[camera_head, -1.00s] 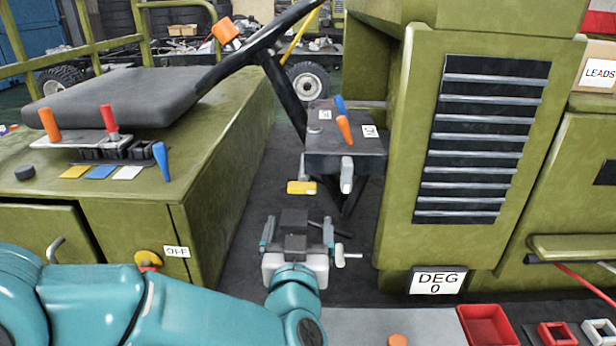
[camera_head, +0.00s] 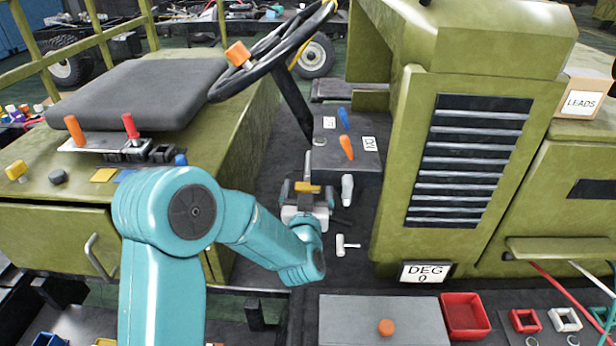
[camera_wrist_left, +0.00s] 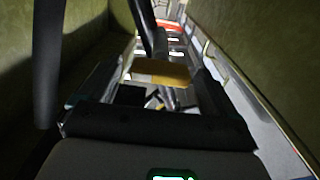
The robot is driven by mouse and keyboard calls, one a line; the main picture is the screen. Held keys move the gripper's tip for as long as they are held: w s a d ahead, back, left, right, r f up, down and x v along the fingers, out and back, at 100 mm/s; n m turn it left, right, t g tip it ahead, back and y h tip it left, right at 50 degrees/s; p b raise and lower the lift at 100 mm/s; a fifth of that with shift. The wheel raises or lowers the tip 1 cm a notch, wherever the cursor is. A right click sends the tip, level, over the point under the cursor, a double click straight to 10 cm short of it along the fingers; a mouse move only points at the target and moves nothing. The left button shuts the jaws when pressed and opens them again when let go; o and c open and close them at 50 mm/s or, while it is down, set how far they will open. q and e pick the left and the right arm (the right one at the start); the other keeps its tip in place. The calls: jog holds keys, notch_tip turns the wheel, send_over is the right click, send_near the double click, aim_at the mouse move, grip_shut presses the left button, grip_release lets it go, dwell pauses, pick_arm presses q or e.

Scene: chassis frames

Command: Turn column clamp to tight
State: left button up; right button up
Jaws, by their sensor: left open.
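The column clamp appears to be the yellow handle (camera_head: 309,187) at the foot of the dark steering column (camera_head: 294,104). My left gripper (camera_head: 307,186) reaches over the floor from the left with its fingers spread. In the head view the yellow handle shows between the fingers; I cannot tell whether they touch it. In the left wrist view the yellow handle (camera_wrist_left: 158,73) lies crosswise ahead of the palm, between the dark fingers. Its mounting is mostly hidden. My right gripper is out of view.
A grey pedestal (camera_head: 350,158) with blue and orange levers and a grey-white lever (camera_head: 347,190) stands just right of the gripper. A white T-handle (camera_head: 346,246) is below it. The louvred green housing (camera_head: 400,180) bounds the right, the seat box (camera_head: 232,150) the left.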

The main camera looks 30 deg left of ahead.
aim_at(308, 183)
pick_arm(q)
jog(key=shift+x, duration=1.5)
jog(key=c, duration=1)
jog(key=shift+o, duration=0.2)
